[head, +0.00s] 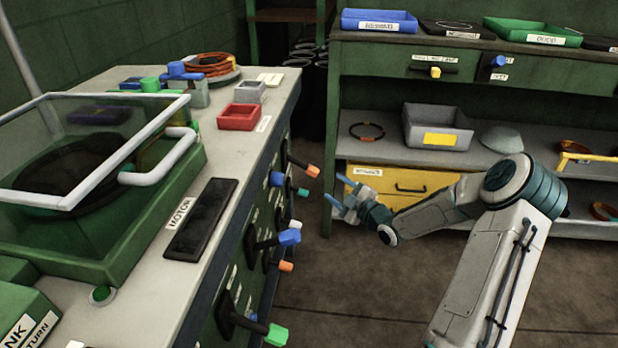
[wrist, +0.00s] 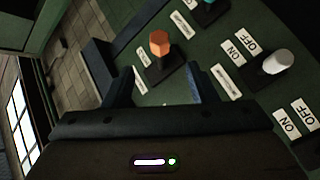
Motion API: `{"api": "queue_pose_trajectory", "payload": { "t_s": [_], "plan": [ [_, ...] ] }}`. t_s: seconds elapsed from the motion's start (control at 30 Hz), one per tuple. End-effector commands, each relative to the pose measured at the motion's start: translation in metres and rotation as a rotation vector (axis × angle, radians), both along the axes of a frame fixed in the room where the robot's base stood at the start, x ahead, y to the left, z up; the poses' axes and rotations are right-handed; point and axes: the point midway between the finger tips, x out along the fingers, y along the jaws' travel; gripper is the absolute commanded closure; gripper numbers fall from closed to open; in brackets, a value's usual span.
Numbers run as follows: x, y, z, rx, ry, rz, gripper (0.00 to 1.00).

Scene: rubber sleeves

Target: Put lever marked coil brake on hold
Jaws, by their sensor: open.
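Several levers with coloured knobs stick out of the green front panel of the bench. In the head view they include an upper orange knob (head: 305,168), a blue knob (head: 288,238), a lower orange knob (head: 286,267) and a green knob (head: 276,334). No readable label says coil brake, so I cannot tell which lever it is. My gripper (head: 335,203) is open and empty, right of the panel and apart from it. In the wrist view, an orange knob (wrist: 159,42) on a dark base stands beyond my gripper's fingers (wrist: 158,85). The small labels beside it are unreadable.
A white knob (wrist: 278,62) has ON and OFF labels beside it. A yellow drawer (head: 400,192) and a grey bin (head: 437,128) are in the shelving behind my gripper. The bench top carries a red tray (head: 239,117) and a glass-lidded green box (head: 150,215).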

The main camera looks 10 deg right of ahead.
Motion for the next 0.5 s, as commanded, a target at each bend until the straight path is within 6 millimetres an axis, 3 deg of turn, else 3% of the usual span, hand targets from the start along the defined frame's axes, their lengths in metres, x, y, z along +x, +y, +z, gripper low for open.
{"api": "queue_pose_trajectory", "payload": {
  "t_s": [0.17,0.5],
  "plan": [
    [0.017,0.009,-0.001,0.003,-0.009,0.002,0.48],
    [0.08,0.044,-0.002,0.004,-0.007,0.002,0.48]
  ]
}}
